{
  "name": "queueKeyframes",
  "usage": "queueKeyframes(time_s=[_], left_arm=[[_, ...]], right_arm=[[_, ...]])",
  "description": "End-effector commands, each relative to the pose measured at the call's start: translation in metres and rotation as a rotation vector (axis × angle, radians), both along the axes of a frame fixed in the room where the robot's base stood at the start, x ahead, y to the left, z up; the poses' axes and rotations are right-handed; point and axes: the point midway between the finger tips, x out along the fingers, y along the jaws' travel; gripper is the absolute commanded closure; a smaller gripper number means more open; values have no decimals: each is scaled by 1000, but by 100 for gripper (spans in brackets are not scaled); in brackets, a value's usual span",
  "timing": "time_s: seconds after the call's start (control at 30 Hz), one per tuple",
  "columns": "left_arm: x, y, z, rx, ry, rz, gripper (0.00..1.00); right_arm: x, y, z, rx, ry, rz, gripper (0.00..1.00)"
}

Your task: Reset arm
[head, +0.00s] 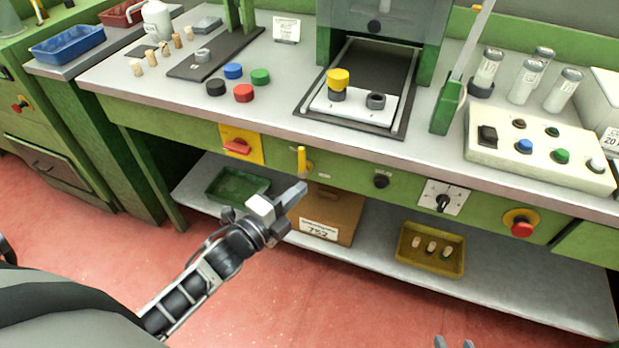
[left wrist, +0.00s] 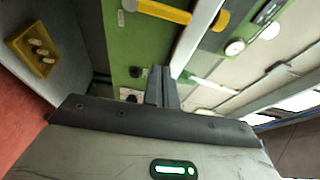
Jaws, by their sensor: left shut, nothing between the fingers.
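My left gripper (head: 297,194) is shut and empty. It hangs in the air in front of the workbench's green front panel, at about shelf height in the head view. In the left wrist view its fingers (left wrist: 161,88) are together with nothing between them. My right gripper (head: 455,343) shows only as two fingertips, set apart, at the bottom edge of the head view. Several cork stoppers (head: 164,48) stand in a row at the back left of the worktop. More corks (head: 431,247) lie in a yellow tray (head: 404,262) on the lower shelf.
The worktop (head: 290,108) holds coloured caps (head: 243,93), a press plate with a yellow cap (head: 338,79), glass jars (head: 525,81) and a button panel (head: 540,174). A yellow lever (head: 301,159) projects from the front panel near my left gripper. A cardboard box (head: 345,215) stands behind it.

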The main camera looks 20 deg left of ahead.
Motion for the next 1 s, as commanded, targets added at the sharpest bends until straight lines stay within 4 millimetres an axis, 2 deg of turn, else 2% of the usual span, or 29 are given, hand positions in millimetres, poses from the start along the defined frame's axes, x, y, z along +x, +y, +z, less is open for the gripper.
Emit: queueKeyframes(time_s=[0.1, 0.37, 0.47, 0.57, 0.7, 0.8, 0.9, 1.0], left_arm=[[-12, 3, -1, 1, 2, 0, 100], [-17, 5, 0, 0, 0, 0, 100], [-21, 2, -3, -64, 40, 14, 100], [-39, -9, -15, -302, 191, 69, 100], [-82, -37, -40, -801, 508, 216, 100], [-113, -59, -50, -1106, 705, 328, 100], [-135, -75, -56, -1298, 836, 414, 100], [-145, -81, -57, -1380, 892, 456, 100]], right_arm=[[0, 0, 0, 2, -1, 0, 64], [1, 1, 1, 4, -3, -1, 64], [1, 1, 1, 6, -4, -2, 64], [1, 1, 2, 8, -4, -4, 64], [1, 2, 2, 11, -4, -7, 64], [1, 2, 2, 11, -4, -7, 64], [1, 2, 2, 11, -4, -7, 64], [1, 2, 2, 10, -3, -7, 64]])
